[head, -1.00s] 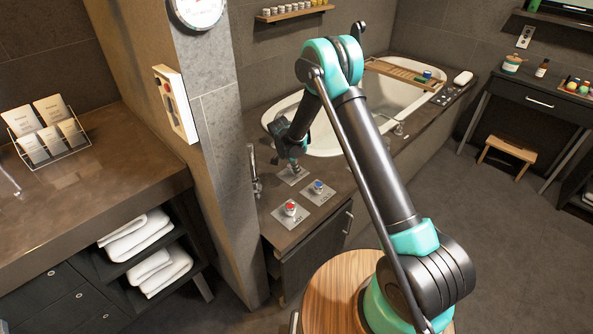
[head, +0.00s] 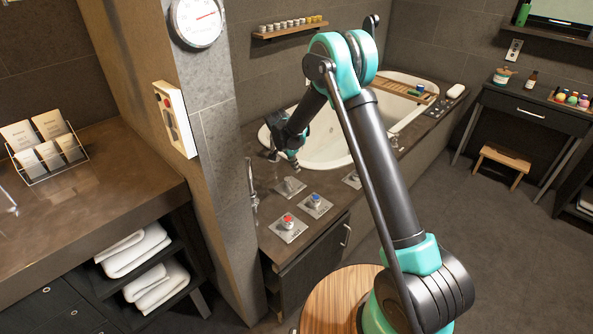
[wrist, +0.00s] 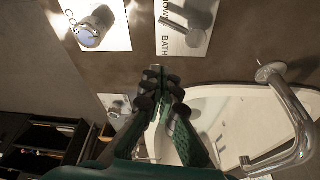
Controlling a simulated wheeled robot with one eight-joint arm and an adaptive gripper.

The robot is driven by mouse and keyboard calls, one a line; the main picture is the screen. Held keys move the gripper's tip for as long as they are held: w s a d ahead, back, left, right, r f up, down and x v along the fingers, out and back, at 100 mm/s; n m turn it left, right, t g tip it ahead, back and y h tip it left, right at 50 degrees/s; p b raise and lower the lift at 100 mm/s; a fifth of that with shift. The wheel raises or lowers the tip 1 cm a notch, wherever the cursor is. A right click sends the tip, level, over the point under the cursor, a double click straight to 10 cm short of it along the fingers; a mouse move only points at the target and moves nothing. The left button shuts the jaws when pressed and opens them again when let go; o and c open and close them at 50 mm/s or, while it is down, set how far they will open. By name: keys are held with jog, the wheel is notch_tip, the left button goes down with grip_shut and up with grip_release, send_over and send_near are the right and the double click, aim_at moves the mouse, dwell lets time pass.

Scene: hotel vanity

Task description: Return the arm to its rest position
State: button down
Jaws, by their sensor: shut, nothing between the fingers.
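My arm rises from the lower right and bends down at a teal elbow in the head view. My gripper (head: 283,158) hangs above the near end of the bathtub ledge (head: 262,188), beside the white tub (head: 326,150). In the wrist view my gripper (wrist: 158,74) has its dark fingers together and empty. It seems to be clear of the ledge, over the gap between the fittings and the tub. A metal knob on a plate lettered COLD (wrist: 95,28) and a lever plate lettered BATH (wrist: 186,25) lie beyond the fingertips.
On the ledge are a red-topped knob (head: 288,222), a blue-topped knob (head: 315,201) and a metal plate (head: 289,188). A curved faucet (wrist: 292,125) stands close at right in the wrist view. A tiled pillar (head: 215,170) stands left of the ledge. Floor at right is open.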

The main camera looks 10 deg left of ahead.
dwell(0.3)
jog(key=s+d+r+n+y, duration=0.1)
jog(key=s+d+r+n, duration=0.1)
jog(key=s+d+r, duration=0.6)
jog(key=s+d+r+n+y, duration=0.1)
jog(key=s+d+r+n, duration=0.3)
jog(key=d, duration=0.7)
jog(key=s+d+n+t, duration=0.1)
jog(key=s+d, duration=0.4)
jog(key=s, duration=0.6)
jog(key=s+d+n+t, duration=0.1)
jog(key=s+d+n, duration=0.2)
jog(key=s, duration=0.8)
jog(key=d, duration=0.2)
jog(key=shift+s+d+r+y, duration=0.3)
jog(key=shift+s+d+r, duration=0.05)
